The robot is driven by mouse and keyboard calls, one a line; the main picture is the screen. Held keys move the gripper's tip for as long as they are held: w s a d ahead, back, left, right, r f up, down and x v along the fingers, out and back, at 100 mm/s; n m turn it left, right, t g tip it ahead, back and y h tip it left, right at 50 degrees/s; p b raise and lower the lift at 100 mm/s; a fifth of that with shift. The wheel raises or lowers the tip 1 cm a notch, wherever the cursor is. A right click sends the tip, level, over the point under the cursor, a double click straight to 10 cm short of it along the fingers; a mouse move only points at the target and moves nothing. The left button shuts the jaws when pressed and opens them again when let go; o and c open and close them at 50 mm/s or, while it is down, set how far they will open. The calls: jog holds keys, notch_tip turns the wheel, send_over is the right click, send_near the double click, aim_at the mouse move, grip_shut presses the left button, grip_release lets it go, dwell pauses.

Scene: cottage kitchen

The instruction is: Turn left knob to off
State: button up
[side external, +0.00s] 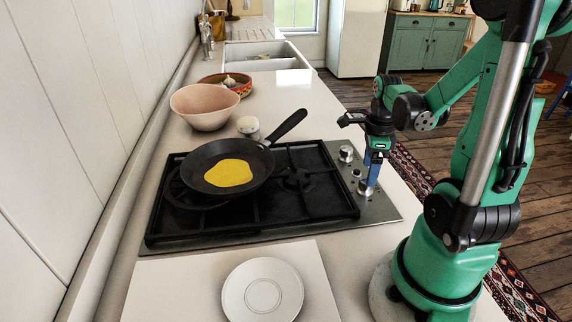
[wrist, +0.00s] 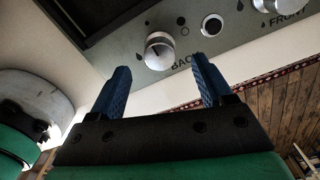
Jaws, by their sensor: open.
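Silver knobs sit on the right edge of the black gas hob (side external: 240,215). The near knob (side external: 364,188) is next to my gripper's fingers, and the far knob (side external: 346,153) stands further back. In the wrist view, a silver knob (wrist: 158,49) with a pointer line shows beside the printed word BACK. My gripper (side external: 371,184) points down over the knob strip. In the wrist view its two blue fingers (wrist: 161,66) are apart, with the knob ahead between their tips. I cannot tell whether either finger touches it.
A frying pan (side external: 205,160) with a yellow patch of food stands on the hob, its handle toward the far right. A white plate (side external: 262,290) lies nearby. A pink bowl (side external: 204,106) and small jar (side external: 248,126) stand behind. A round button (wrist: 211,25) sits beside the knob.

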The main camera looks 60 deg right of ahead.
aim_at(365, 180)
jog(key=shift+r, duration=1.45)
jog(key=shift+w+a+n, duration=0.2)
jog(key=shift+n, duration=0.2)
jog(key=w+a+r+n+t, duration=0.2)
jog(key=a+n, duration=0.4)
jog(key=n, duration=0.4)
jog(key=w+a+r+n+t, duration=0.2)
jog(key=w+a+n, duration=0.2)
jog(key=n, duration=0.5)
jog(key=w+a+r+n+t, duration=0.2)
jog(key=w+a+n+t, duration=0.1)
jog(key=a+n, duration=0.5)
jog(key=n, duration=0.2)
jog(key=shift+a+n, duration=0.3)
jog(key=shift+a, duration=0.1)
